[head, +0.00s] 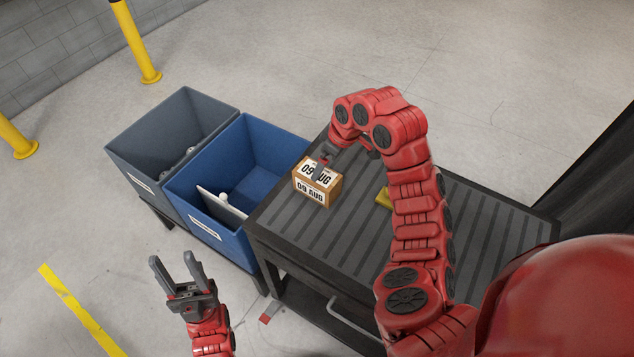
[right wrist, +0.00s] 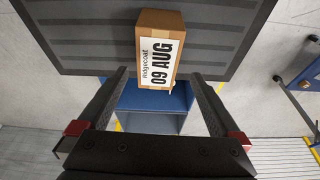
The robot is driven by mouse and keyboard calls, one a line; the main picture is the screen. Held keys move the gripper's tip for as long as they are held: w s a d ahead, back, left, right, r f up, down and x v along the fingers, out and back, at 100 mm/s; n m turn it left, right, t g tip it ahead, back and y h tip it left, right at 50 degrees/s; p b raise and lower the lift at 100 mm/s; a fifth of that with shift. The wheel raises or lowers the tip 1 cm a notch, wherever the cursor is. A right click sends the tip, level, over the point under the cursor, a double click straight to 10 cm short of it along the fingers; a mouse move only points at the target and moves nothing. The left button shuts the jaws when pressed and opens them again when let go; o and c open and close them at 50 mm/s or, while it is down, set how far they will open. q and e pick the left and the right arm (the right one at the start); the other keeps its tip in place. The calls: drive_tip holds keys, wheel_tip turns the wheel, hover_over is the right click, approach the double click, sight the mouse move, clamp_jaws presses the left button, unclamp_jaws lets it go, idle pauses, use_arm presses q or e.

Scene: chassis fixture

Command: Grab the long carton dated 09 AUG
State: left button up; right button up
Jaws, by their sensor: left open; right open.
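The long brown carton (head: 311,197) with white labels reading 09 AUG stands near the left edge of the dark ribbed cart top. In the right wrist view the carton (right wrist: 157,50) shows its label ahead of and between the fingertips. My right gripper (head: 321,166) is open over the carton in the head view, hiding part of its top label. In the right wrist view its open fingers (right wrist: 158,82) have empty space between them; contact with the carton cannot be told. My left gripper (head: 180,266) is open and empty, left of the cart and in front of the bins.
The cart top (head: 300,240) is mostly bare. A yellow object (head: 383,198) lies on it, partly hidden by my right arm. A blue bin (head: 222,238) and a grey bin (head: 135,163), both holding items, stand left of the cart. Yellow posts (head: 138,45) stand behind.

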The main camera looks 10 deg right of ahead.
sight(321, 176)
drive_tip(key=b+x, duration=0.1)
drive_tip(key=x, duration=0.5)
drive_tip(key=shift+w+f+b, duration=0.1)
drive_tip(key=shift+f+b, duration=0.2)
drive_tip(key=shift+b, duration=0.1)
drive_tip(key=shift+a+f, duration=0.15)
drive_tip(key=shift+f, duration=0.05)
drive_tip(key=shift+w+f+p, duration=0.1)
drive_tip(key=shift+w+p, duration=0.05)
drive_tip(key=shift+p, duration=0.15)
drive_tip(key=p+x, duration=0.2)
drive_tip(key=x, duration=0.1)
drive_tip(key=shift+w+a+f, duration=0.2)
drive_tip(key=shift+w, duration=0.05)
drive_tip(key=shift+w+f+p, duration=0.15)
drive_tip(key=shift+f+p, duration=0.2)
drive_tip(key=shift+f, duration=0.25)
drive_tip(key=shift+f+b, duration=0.25)
drive_tip(key=shift+b, duration=0.2)
clamp_jaws()
